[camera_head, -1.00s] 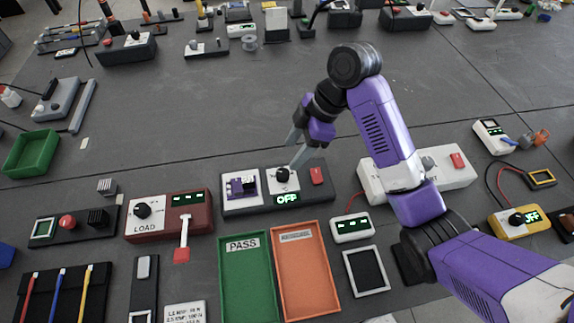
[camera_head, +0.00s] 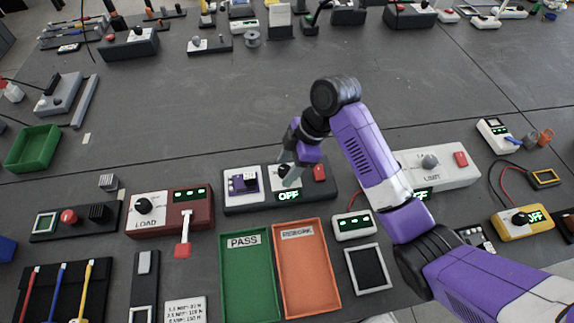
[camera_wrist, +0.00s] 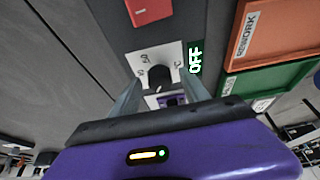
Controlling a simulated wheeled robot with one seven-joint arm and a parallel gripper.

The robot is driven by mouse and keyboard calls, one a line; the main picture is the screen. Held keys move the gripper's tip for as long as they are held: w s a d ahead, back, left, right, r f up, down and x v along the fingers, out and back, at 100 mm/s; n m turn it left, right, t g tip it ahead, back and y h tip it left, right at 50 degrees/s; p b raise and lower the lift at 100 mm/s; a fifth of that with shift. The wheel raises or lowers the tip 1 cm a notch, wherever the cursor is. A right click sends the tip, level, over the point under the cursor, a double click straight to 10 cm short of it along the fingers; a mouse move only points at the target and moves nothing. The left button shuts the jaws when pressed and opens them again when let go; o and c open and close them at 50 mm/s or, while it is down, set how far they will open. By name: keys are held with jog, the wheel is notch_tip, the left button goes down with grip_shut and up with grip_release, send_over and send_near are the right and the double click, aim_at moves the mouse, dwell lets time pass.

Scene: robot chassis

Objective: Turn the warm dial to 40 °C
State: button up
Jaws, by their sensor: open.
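The warm dial (camera_wrist: 159,76) is a black round knob on a white plate (camera_wrist: 142,57) with printed marks, beside a green display (camera_wrist: 195,58) that reads OFF. In the head view the plate (camera_head: 273,171) sits on a dark grey unit, and my gripper hides most of the dial. The OFF display (camera_head: 289,196) is just in front of it. My gripper (camera_head: 288,180) points down at the dial. In the wrist view its two fingers (camera_wrist: 160,84) are apart, one on each side of the dial. I cannot tell whether they touch it.
A red button (camera_head: 319,173) is right of the dial and a purple board (camera_head: 243,182) is left. A green PASS tray (camera_head: 247,280) and an orange tray (camera_head: 306,275) lie in front. A LIMIT unit (camera_head: 445,172) stands to the right.

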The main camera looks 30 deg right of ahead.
grip_shut()
jog(key=shift+r+p, duration=0.1)
jog(key=shift+p, duration=0.25)
jog(key=m+p, duration=0.1)
jog(key=m+t+p, duration=0.1)
jog(key=m, duration=0.1)
jog(key=shift+s+a+r+p, duration=0.15)
jog(key=shift+p, duration=0.25)
jog(key=m+h+p, duration=0.1)
jog(key=m+p, duration=0.1)
jog(key=shift+m+t+p, duration=0.35)
jog(key=shift+m+t, duration=0.05)
jog(key=m+h+p, duration=0.1)
jog(key=m+p, duration=0.2)
jog(key=shift+a+t, duration=0.1)
jog(key=shift+t, duration=0.3)
jog(key=shift+m+h+p, duration=0.5)
jog(key=shift+m+p, duration=0.4)
jog(key=shift+m, duration=0.5)
